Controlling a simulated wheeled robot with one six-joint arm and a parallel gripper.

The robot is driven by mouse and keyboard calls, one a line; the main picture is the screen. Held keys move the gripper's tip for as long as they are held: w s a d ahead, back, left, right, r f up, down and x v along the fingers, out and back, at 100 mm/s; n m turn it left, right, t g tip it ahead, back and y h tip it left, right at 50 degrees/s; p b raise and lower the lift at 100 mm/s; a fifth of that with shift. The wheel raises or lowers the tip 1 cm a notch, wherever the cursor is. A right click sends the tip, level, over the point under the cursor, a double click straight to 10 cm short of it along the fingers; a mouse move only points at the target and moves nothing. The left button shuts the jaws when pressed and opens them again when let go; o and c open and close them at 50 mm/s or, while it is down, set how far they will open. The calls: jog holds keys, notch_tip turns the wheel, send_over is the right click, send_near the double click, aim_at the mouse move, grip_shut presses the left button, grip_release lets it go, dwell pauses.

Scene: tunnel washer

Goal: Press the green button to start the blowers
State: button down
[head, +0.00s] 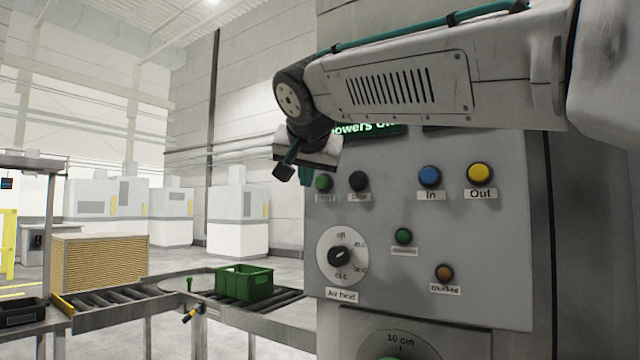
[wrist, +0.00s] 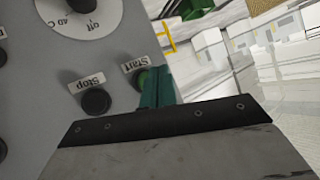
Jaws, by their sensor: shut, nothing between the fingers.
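The green Start button (head: 323,183) sits at the upper left of the grey control panel (head: 420,260), beside the black Stop button (head: 358,181). My gripper (head: 304,178) is shut and empty, with its teal fingertips right at the Start button's left side in the head view. In the wrist view the fingertips (wrist: 155,75) overlap the green button (wrist: 143,80) and hide part of it. I cannot tell whether they touch it. The black Stop button (wrist: 96,101) is clear of the fingers.
The panel also carries a blue In button (head: 430,176), a yellow Out button (head: 480,173), a small green lamp (head: 403,236), an orange lamp (head: 444,273) and an air heat dial (head: 341,256). A green crate (head: 244,283) stands on the roller conveyor at left.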

aim_at(316, 186)
jog(key=shift+w+d, duration=0.55)
jog(key=shift+w, duration=0.15)
dwell(1.6)
jog(key=shift+w+d, duration=0.25)
jog(key=shift+w, duration=0.05)
jog(key=shift+w+d, duration=0.3)
jog(key=shift+w, duration=0.15)
dwell(0.8)
jog(key=shift+s, duration=0.1)
jog(key=shift+s+a, duration=0.55)
jog(key=shift+s, duration=0.1)
jog(key=s+a, duration=0.1)
jog(key=s, duration=0.1)
jog(key=s+a, duration=0.2)
dwell(0.6)
